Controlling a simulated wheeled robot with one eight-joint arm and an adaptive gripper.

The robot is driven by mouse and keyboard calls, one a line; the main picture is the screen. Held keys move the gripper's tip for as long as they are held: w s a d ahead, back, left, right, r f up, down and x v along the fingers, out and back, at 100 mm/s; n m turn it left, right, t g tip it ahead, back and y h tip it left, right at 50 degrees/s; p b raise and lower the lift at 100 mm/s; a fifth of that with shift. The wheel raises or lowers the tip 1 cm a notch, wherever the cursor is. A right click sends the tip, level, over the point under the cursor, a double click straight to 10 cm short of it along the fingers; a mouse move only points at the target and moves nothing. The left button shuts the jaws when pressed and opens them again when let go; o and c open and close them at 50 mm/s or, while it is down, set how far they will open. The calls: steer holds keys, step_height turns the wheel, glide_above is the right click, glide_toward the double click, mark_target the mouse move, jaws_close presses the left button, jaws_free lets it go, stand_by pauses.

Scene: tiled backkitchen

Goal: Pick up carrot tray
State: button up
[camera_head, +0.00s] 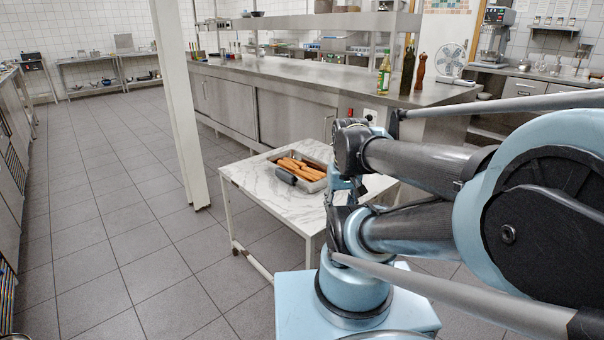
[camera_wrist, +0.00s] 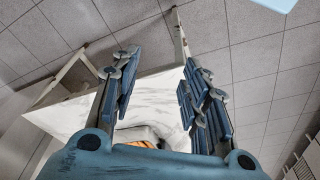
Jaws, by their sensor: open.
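The carrot tray (camera_head: 317,186) is a grey metal tray holding several orange carrots (camera_head: 298,168). It rests on a white marble-topped table (camera_head: 250,180) in the head view. A dark object (camera_head: 285,176) lies at its near left edge. My gripper (camera_wrist: 160,78) is open, with nothing between its blue padded fingers in the wrist view. In that view the tray (camera_wrist: 134,134) shows only in part at the bottom, beyond the gripper's base. In the head view my arm covers the table's right part, and the gripper is hard to make out there.
A white post (camera_head: 178,100) stands left of the table. A long steel counter (camera_head: 290,80) runs behind it, with a bottle (camera_head: 384,74), a pepper mill (camera_head: 420,72) and a fan (camera_head: 450,60) on top. The tiled floor (camera_head: 110,210) at the left is clear.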

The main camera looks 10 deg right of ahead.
steer(key=shift+o, duration=0.4)
steer(key=shift+s, duration=0.15)
steer(key=w+a+r+n+t+y, duration=0.15)
steer(key=w+r, duration=0.25)
steer(key=w, duration=0.5)
steer(key=w+a+r+n, duration=0.2)
steer(key=w+a+r, duration=0.15)
steer(key=w, duration=0.55)
steer(key=n+y, duration=0.1)
steer(key=n, duration=0.3)
glide_above(285, 171)
steer(key=s+d, duration=0.1)
steer(key=s, duration=0.1)
steer(key=shift+m, duration=0.25)
step_height(285, 171, down, 13)
steer(key=shift+f, duration=0.1)
steer(key=shift+x, duration=2.9)
steer(key=shift+f, duration=0.25)
